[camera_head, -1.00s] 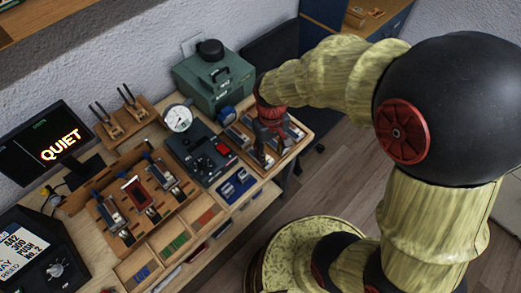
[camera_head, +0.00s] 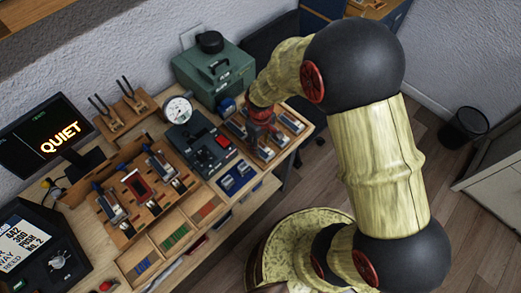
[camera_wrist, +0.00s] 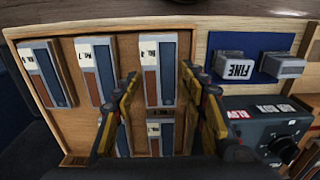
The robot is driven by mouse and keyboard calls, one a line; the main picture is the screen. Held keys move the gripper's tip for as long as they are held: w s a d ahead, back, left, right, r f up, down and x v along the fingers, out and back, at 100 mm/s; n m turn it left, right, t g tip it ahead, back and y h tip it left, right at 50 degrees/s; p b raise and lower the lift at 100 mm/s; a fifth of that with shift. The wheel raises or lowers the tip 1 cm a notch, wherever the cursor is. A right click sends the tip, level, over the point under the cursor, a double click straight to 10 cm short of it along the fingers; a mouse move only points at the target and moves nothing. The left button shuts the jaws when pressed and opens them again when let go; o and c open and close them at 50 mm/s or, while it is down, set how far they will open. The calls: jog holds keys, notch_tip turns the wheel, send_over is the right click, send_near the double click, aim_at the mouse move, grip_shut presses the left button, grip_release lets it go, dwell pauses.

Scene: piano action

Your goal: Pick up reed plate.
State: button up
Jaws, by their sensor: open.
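Several reed plates, long grey bars with a coloured strip and a white label, lie in a wooden tray (camera_wrist: 200,24); the tray also shows at the bench's right end in the head view (camera_head: 281,152). One reed plate (camera_wrist: 152,72) with a blue strip lies between the fingers of my gripper (camera_wrist: 166,80), in the wrist view. The fingers are apart on either side of it, and I see no contact. Other plates (camera_wrist: 92,72) (camera_wrist: 45,72) lie to the left. A lower plate (camera_wrist: 155,138) is partly hidden. In the head view my gripper (camera_head: 259,136) is over the tray and hides some plates.
A blue pad with FINE blocks (camera_wrist: 236,68) and a dark box with a knob (camera_wrist: 285,148) sit right of the tray in the wrist view. In the head view, a green case (camera_head: 213,72) stands behind and a wooden fixture (camera_head: 128,230) stands left.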

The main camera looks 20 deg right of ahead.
jog(key=shift+f, duration=0.95)
jog(key=shift+c, duration=0.2)
jog(key=c, duration=0.8)
jog(key=shift+r, duration=0.1)
